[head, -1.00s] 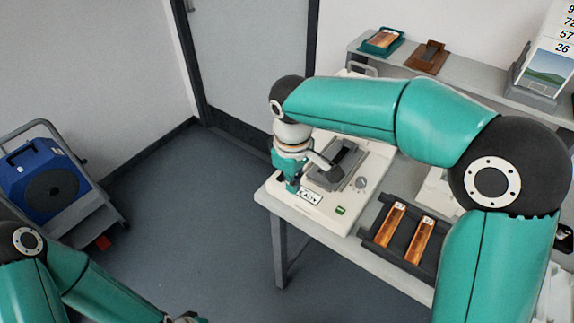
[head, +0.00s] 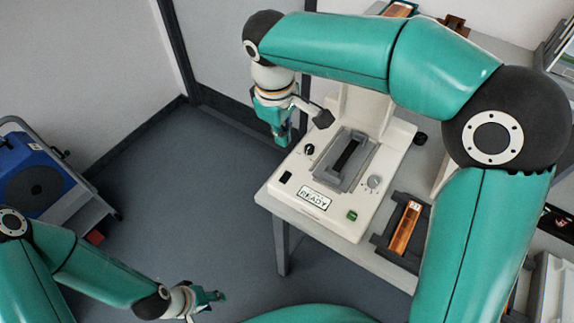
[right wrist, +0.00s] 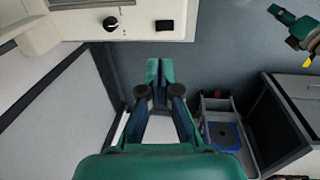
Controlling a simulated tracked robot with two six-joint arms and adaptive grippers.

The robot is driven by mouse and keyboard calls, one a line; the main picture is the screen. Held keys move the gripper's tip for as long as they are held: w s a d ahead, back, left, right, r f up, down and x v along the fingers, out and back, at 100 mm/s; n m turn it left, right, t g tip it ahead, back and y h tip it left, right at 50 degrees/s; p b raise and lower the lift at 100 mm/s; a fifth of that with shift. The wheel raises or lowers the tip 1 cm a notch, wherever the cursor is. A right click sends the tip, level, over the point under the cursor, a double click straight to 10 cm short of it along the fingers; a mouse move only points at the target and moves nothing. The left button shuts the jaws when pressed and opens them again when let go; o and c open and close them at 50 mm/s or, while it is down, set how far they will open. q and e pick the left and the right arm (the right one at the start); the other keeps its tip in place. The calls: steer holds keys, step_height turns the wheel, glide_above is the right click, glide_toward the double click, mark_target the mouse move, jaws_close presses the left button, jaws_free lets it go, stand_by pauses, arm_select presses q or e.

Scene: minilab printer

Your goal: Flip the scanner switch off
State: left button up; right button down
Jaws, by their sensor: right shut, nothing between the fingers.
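The cream scanner (head: 330,222) stands on the table with a READY label on its front. A small black rocker switch (head: 286,177) is at its front left corner, also visible in the right wrist view (right wrist: 164,25); I cannot tell which way it is tipped. My right gripper (head: 282,140) is shut and empty, off the scanner's left edge and apart from the switch. Its closed fingertips (right wrist: 160,68) show below the switch in the wrist view. My left gripper (head: 212,297) is low over the floor, far from the scanner; its jaw is too small to read.
A black knob (head: 308,149), a grey knob (head: 374,181) and a green button (head: 351,215) are also on the scanner. A dark holder with an orange film strip (head: 407,227) lies to its right. A cart with a blue machine (head: 42,170) stands at left. Open floor lies between.

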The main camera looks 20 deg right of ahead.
mark_target(288, 174)
steer(key=f, duration=0.4)
steer(key=d+f, duration=0.1)
steer(key=f, duration=0.4)
steer(key=w+f, duration=0.1)
steer(key=f, duration=0.4)
steer(key=shift+d+p, duration=0.15)
steer(key=shift+p, duration=0.2)
